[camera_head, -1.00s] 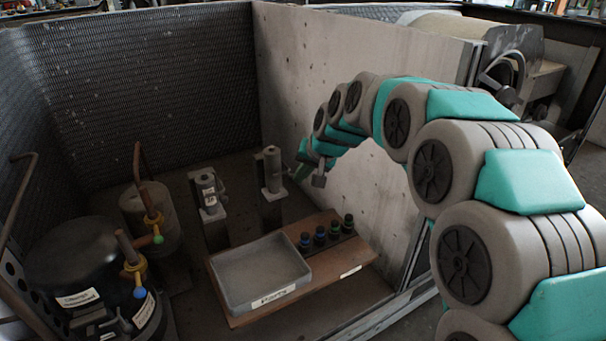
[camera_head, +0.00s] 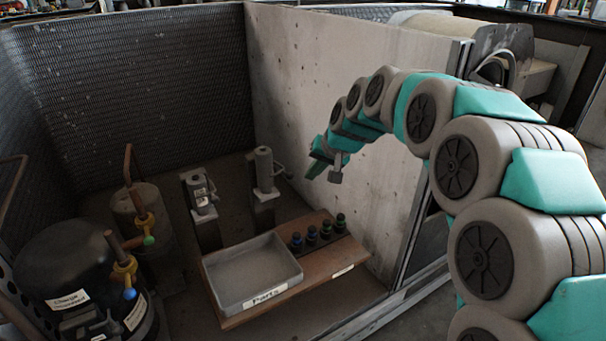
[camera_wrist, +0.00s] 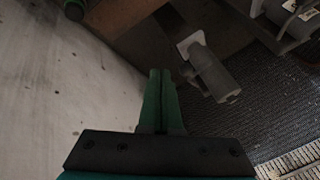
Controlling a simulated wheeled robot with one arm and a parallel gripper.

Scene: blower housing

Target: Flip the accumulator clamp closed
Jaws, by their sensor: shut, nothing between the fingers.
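Two grey cylinders stand on pedestals in the walled bay. The left cylinder (camera_head: 199,190) carries a white label too small to read. The right cylinder (camera_head: 264,170) has a thin arm-like part (camera_head: 283,168) reaching out to its right, possibly the clamp lever; I cannot tell its exact position. My gripper (camera_head: 316,170) is to the right of that part, apart from it, near the pale wall. In the wrist view, my gripper's green fingers (camera_wrist: 160,76) are together and empty. A grey cylinder on a pale square base (camera_wrist: 210,70) lies beyond them to the right.
The pale concrete wall (camera_head: 330,110) runs close behind my gripper. A grey parts tray (camera_head: 252,275) and several dark capped fittings (camera_head: 312,235) sit on a brown board. A black tank (camera_head: 70,275) and copper pipes stand at left.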

